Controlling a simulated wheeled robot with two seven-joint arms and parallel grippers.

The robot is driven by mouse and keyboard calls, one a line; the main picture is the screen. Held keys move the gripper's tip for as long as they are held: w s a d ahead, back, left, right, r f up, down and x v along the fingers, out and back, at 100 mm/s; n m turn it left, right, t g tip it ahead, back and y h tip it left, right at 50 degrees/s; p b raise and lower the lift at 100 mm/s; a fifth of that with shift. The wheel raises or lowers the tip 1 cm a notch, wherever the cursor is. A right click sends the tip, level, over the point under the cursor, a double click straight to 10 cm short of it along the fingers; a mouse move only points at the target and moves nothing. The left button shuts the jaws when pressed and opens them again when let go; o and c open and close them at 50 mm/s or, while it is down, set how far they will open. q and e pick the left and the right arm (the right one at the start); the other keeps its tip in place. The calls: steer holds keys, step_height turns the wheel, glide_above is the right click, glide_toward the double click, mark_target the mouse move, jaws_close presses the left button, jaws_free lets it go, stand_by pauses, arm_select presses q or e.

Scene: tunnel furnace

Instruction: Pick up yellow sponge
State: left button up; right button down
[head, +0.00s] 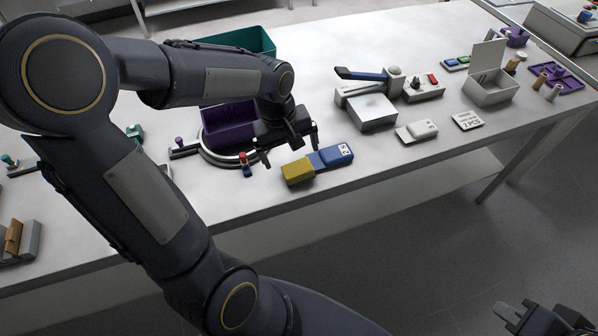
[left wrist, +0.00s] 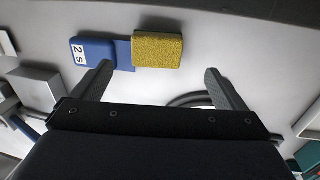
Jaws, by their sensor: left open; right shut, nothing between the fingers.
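The yellow sponge (head: 297,171) lies on the table near its front edge, against the left end of a blue block (head: 337,154) marked "2 S". In the left wrist view the sponge (left wrist: 158,50) shows ahead of the fingers, with the blue block (left wrist: 95,52) to its left. My left gripper (head: 290,150) is open and empty, behind and above the sponge. In the left wrist view its two fingers (left wrist: 157,80) are spread wide, with the sponge beyond the gap between them. My right gripper (head: 510,318) is at the bottom right, away from the table, shut and empty.
A purple bin (head: 228,125) and a round ring fixture stand left of my left gripper, with a small red-topped piece (head: 245,165) close by. A lever press (head: 370,108) stands to the right. The table in front of the sponge is clear to the edge.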

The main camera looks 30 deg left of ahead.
mark_target(298, 169)
arm_select(q)
steer(key=f, duration=0.2)
steer(key=w+f, duration=0.1)
steer(key=f, duration=0.2)
steer(key=d+f, duration=0.1)
steer(key=f, duration=0.2)
steer(key=shift+w, duration=0.15)
steer(key=shift+r, duration=0.1)
steer(key=c, duration=1.1)
steer(key=shift+r, duration=0.1)
